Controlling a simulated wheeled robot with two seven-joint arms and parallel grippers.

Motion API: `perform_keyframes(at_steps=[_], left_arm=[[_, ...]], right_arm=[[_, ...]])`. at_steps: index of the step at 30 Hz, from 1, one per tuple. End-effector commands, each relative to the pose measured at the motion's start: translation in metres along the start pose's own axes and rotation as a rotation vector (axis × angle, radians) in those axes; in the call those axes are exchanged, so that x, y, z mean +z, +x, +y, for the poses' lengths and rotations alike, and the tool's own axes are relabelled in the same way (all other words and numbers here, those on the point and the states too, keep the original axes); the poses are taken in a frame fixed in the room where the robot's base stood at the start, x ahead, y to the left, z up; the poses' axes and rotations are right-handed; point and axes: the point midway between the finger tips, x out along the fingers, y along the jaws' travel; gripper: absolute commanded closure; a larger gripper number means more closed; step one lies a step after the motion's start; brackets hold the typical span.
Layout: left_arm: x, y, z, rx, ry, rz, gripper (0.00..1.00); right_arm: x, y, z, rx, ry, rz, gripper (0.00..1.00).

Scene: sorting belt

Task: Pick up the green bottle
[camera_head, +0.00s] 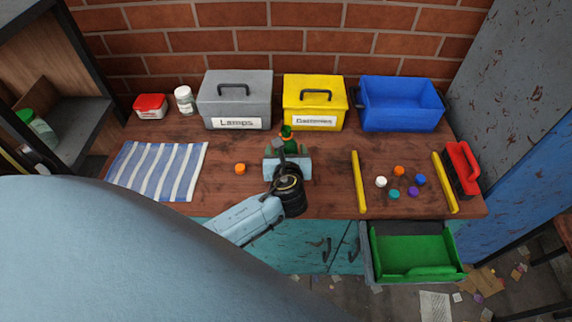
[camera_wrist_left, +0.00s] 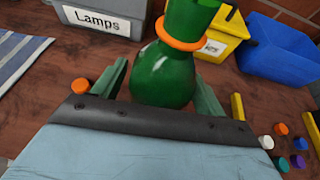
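The green bottle (camera_head: 287,132) with an orange ring stands on the wooden table in front of the boxes, partly hidden by my gripper in the head view. In the left wrist view the bottle (camera_wrist_left: 163,78) fills the space between the two fingers, its neck leaning toward the top right of the picture. My left gripper (camera_head: 287,158) is at the bottle with one finger on each side. The fingers look open, with a narrow gap by the left finger (camera_wrist_left: 160,85); contact on the right side is hard to tell. My right gripper is not in view.
Behind stand a grey Lamps box (camera_head: 235,87), a yellow Batteries box (camera_head: 314,92) and a blue bin (camera_head: 402,100). An orange cap (camera_head: 240,168) lies left of my gripper. Yellow bars (camera_head: 358,182) flank several caps at right. A striped cloth (camera_head: 158,170) lies left.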

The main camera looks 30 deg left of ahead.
Motion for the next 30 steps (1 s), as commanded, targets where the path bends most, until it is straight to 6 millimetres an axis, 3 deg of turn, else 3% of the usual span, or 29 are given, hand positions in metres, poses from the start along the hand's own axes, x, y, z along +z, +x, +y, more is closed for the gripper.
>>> perform_keyframes(at_steps=[1,13,22,30], left_arm=[[0.000,0.000,0.000,0.000,0.000,0.000,0.35],[0.000,0.000,0.000,0.000,0.000,0.001,0.86],[0.007,-0.003,0.000,0.000,-0.003,-0.002,0.86],[0.056,-0.023,0.000,-0.002,-0.005,-0.005,0.86]], right_arm=[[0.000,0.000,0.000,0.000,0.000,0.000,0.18],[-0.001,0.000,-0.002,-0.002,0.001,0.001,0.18],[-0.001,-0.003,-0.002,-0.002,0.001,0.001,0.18],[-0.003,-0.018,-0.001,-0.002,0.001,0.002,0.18]])
